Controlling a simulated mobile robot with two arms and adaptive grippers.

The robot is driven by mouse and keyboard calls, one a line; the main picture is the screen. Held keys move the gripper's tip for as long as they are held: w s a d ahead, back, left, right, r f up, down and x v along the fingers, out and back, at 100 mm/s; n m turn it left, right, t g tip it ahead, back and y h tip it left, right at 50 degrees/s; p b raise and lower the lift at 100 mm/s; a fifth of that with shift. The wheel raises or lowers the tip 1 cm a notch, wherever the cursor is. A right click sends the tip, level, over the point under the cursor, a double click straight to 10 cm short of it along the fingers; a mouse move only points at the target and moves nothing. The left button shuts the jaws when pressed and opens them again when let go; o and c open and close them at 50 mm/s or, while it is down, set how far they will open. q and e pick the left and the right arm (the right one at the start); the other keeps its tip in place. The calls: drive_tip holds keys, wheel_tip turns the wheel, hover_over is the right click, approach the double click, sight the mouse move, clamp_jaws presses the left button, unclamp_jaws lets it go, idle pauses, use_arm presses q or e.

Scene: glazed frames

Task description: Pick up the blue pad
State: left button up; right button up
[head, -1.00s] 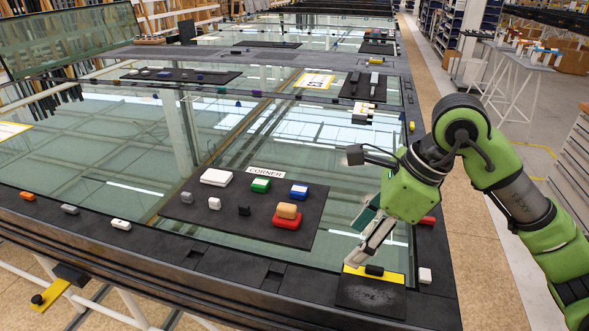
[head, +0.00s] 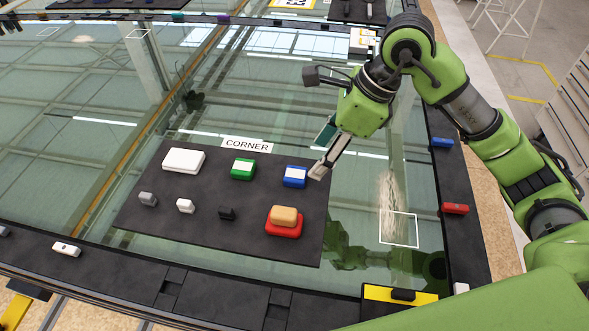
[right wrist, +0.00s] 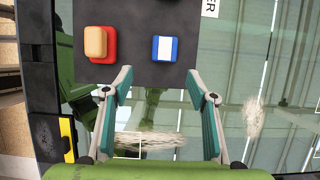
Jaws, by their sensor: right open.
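The blue pad (head: 295,176), with a white stripe across its top, lies at the right edge of a dark mat (head: 150,222) on the glass. My right gripper (head: 318,172) is just right of the pad and above it, open and empty. In the right wrist view the blue pad (right wrist: 165,48) lies ahead of the two spread fingers (right wrist: 158,85), roughly in line with the space between them. The gripper does not touch it there. My left gripper is not in view.
On the mat are a green pad (head: 243,168), a white block (head: 184,160), a tan block (head: 284,215) on a red one, and several small blocks. A "CORNER" label (head: 247,145) lies behind. Bare glass lies right of the mat.

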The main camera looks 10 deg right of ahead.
sight(300, 174)
drive_tip(key=x, duration=0.3)
drive_tip(key=shift+w+a+f, duration=0.1)
drive_tip(key=shift+a+f, duration=0.05)
drive_tip(key=shift+f, duration=0.15)
drive_tip(key=shift+w+f+p, duration=0.1)
drive_tip(key=shift+f+p, duration=0.05)
drive_tip(key=shift+p, duration=0.2)
drive_tip(key=x, duration=0.1)
drive_tip(key=p+x, duration=0.2)
drive_tip(key=x, duration=0.1)
drive_tip(key=shift+w+a, duration=0.25)
drive_tip(key=shift+w, duration=0.1)
drive_tip(key=shift+w+a+f, duration=0.1)
drive_tip(key=shift+f, duration=0.3)
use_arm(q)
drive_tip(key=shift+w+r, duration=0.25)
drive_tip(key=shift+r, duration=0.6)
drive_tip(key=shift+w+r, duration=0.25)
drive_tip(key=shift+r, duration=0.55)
use_arm(e)
drive_tip(key=c, duration=0.8)
